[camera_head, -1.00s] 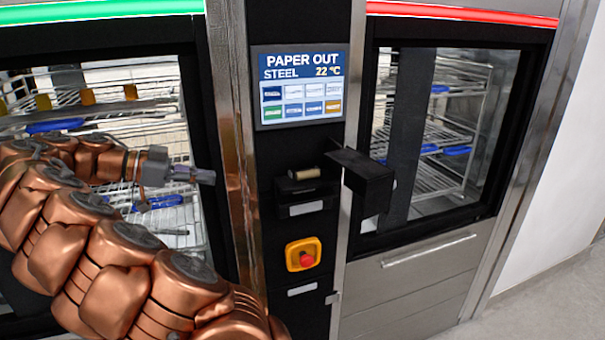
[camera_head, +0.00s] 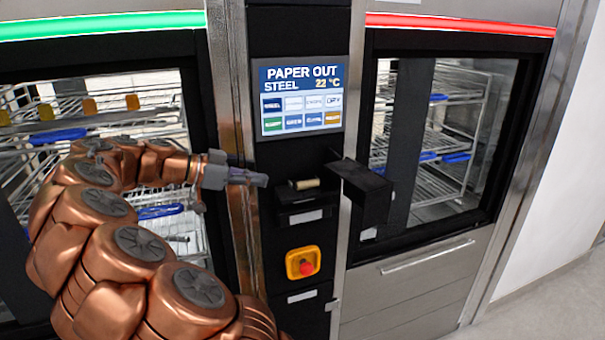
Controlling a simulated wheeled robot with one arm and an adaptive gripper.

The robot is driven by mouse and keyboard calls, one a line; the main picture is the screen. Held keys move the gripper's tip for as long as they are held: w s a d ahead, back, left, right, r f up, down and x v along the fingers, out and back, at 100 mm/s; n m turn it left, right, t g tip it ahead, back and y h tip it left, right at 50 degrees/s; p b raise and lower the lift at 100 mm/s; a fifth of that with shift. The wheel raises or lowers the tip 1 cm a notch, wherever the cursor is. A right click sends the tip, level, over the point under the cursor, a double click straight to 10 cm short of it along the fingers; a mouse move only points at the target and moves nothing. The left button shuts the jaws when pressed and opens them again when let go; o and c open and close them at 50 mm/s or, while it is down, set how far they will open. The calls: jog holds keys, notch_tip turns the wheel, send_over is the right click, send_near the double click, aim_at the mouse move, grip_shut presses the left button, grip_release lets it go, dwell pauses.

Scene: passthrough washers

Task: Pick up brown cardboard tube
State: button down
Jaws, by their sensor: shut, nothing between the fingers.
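A small brown cardboard tube (camera_head: 305,184) lies on its side in the open printer slot of the black control panel, below the screen. My gripper (camera_head: 262,180) is shut and empty. It points right, with its tips a little left of the tube and at about the same height in the picture. A gap shows between the tips and the tube. How far the tips are from the panel in depth is hard to tell.
The black printer door (camera_head: 363,190) stands open to the right of the tube. The screen (camera_head: 301,96) reads PAPER OUT. A red button on a yellow base (camera_head: 303,263) sits below. A steel post (camera_head: 243,215) runs left of the panel. Glass washer doors flank it.

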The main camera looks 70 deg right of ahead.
aim_at(313, 181)
jog(key=s+d+p, duration=0.2)
jog(key=s+d, duration=0.1)
jog(key=s, duration=0.1)
jog(key=s+d+p, duration=0.2)
jog(key=s+d, duration=0.2)
jog(key=shift+s+d+r, duration=0.1)
jog(key=shift+d+r, duration=0.05)
jog(key=shift+d, duration=0.05)
jog(key=shift+f+p, duration=0.35)
jog(key=shift+p, duration=0.2)
jog(key=shift+f+b, duration=0.55)
jog(key=shift+b, duration=0.25)
jog(key=shift+f+b, duration=0.25)
jog(key=shift+b, duration=0.15)
